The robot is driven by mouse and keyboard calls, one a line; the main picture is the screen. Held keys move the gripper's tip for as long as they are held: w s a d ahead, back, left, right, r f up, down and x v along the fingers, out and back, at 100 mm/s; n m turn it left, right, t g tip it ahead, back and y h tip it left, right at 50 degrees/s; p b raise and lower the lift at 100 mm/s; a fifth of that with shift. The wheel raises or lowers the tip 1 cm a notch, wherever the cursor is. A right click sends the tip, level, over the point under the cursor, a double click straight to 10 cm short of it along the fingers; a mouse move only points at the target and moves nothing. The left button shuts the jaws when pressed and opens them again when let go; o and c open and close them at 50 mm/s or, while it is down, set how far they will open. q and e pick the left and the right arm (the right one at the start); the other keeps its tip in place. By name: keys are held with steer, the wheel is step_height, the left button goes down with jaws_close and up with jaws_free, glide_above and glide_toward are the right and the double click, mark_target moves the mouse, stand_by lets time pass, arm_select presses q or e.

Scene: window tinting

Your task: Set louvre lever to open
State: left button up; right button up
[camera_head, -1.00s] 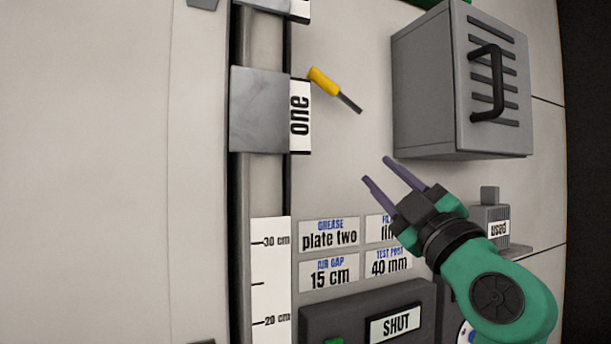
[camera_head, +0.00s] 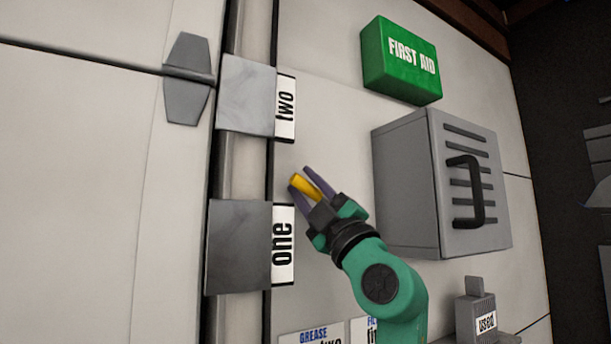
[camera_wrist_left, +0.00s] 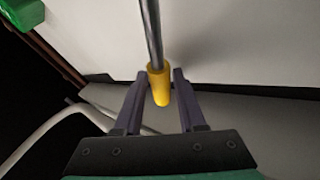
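The louvre lever has a yellow grip (camera_head: 302,187) on a grey metal rod. In the head view the yellow grip shows between the fingers of my left gripper (camera_head: 306,179), and the rod is hidden behind the gripper. In the left wrist view the yellow grip (camera_wrist_left: 160,87) sits between the two purple fingertips of my left gripper (camera_wrist_left: 159,80). A narrow gap shows on each side, so the fingers are around the grip but not closed on it. The rod (camera_wrist_left: 151,32) runs up from it. My right gripper is out of view.
A grey louvred box (camera_head: 435,185) with a black handle stands right of the gripper. A green first aid box (camera_head: 402,60) is above. Plates labelled one (camera_head: 238,248) and two (camera_head: 246,96) are on the rail at left. A "used" container (camera_head: 476,314) is lower right.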

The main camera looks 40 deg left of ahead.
arm_select(q)
steer(key=shift+d, duration=0.1)
steer(key=shift+c, duration=0.2)
steer(key=shift+f, duration=0.1)
jaws_close()
stand_by(1.0)
